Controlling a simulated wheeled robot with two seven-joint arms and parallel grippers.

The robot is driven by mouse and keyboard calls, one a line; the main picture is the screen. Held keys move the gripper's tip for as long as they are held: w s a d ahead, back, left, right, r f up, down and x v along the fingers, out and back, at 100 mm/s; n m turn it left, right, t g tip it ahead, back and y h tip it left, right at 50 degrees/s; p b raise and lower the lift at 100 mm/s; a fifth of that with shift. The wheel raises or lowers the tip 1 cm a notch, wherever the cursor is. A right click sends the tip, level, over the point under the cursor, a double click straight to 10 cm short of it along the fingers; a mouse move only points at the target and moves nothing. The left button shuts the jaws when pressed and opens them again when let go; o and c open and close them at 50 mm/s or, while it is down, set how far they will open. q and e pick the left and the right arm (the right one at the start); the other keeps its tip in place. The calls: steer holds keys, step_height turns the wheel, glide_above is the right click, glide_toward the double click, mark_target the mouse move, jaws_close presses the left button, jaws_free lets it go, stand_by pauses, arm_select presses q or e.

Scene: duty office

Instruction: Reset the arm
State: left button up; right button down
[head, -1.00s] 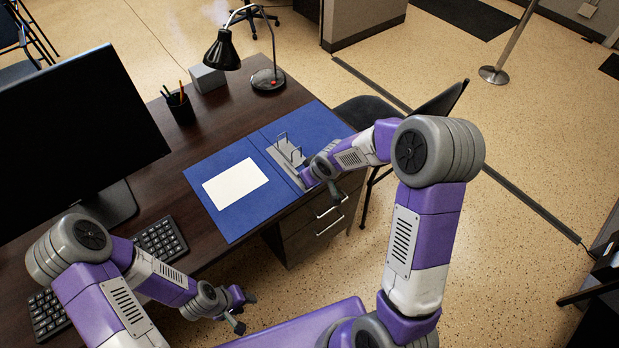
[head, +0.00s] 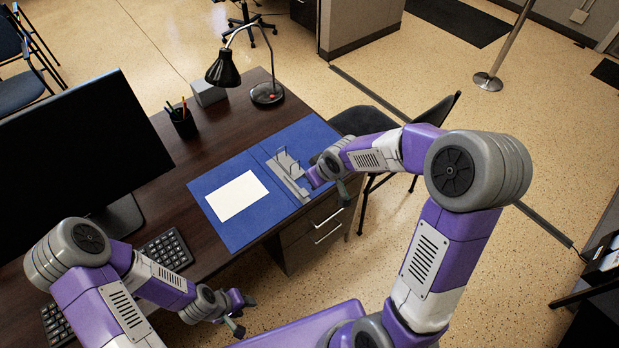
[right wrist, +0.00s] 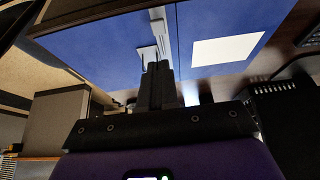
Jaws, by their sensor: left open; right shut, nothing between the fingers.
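My left gripper (head: 243,314) is open and empty. It is near the bottom middle of the head view, in front of the desk edge and keyboard. My right arm reaches from the lower right, its elbow bent high. Its gripper is over the right side of an open blue binder (head: 310,136), near the metal clip mechanism (head: 287,164). The right wrist view shows its fingers (right wrist: 157,88) shut with nothing between them, in line with the metal strip. I cannot tell whether they touch it. The binder also shows there (right wrist: 100,48).
A white sheet (head: 237,195) lies on the binder. The dark desk (head: 180,160) also holds a monitor (head: 80,150), keyboard (head: 165,250), pen cup (head: 183,123), grey box (head: 208,94) and black lamp (head: 224,70). A dark chair (head: 362,120) stands behind my right forearm. Open floor lies to the right.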

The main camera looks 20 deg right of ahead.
steer(key=s+a+f+m+g+y, duration=0.1)
steer(key=s+a+f, duration=0.4)
steer(key=s+f, duration=0.5)
steer(key=s+a+f+m+g+y, duration=0.1)
steer(key=s+a+f+m+g, duration=0.2)
steer(key=s+f, duration=0.7)
step_height(320, 180, down, 2)
steer(key=shift+a+f+m+g+y+p, duration=0.15)
steer(key=shift+a+m+g+y+p, duration=0.2)
steer(key=shift+a+m, duration=0.8)
steer(key=shift+w, duration=0.1)
